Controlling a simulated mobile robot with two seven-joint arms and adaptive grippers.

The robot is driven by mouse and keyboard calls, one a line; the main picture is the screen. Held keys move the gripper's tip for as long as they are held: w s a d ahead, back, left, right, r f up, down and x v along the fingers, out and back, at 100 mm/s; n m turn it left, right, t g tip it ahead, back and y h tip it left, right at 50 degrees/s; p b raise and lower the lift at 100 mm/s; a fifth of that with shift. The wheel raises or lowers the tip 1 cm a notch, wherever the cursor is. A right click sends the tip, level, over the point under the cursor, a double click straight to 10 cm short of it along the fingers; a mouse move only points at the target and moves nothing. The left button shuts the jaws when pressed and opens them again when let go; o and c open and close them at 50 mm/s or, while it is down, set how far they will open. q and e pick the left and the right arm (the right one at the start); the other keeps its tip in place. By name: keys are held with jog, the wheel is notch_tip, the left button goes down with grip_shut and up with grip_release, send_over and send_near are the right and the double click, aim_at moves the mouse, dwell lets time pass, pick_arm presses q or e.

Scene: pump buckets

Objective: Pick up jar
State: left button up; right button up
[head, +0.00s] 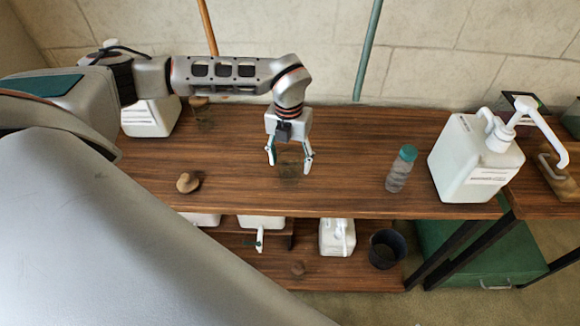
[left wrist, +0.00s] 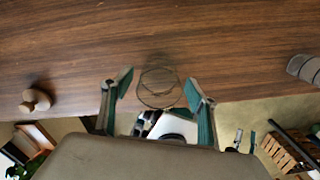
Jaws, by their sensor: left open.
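A clear glass jar (head: 289,172) stands on the wooden table and is faint against the wood. It shows as a round see-through outline in the left wrist view (left wrist: 158,82). My left gripper (head: 290,162) points down over the jar, its two fingers apart on either side of it. The left wrist view shows the same open fingers (left wrist: 159,90) with the jar's outline between and just ahead of them. I cannot tell whether a finger touches the glass. My right gripper is in neither view.
A brown wooden knob-like stopper (head: 187,182) lies left of the jar. A teal-capped bottle (head: 399,170) and a white pump bucket (head: 474,160) stand to the right. Another white bucket (head: 152,118) and a corked jar (head: 203,114) are behind my left arm. The table (head: 340,145) is clear around the jar.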

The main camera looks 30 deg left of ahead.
aim_at(290, 168)
pick_arm(q)
jog(key=shift+f, duration=1.6)
jog(key=c, duration=1.4)
jog(key=shift+c, duration=0.2)
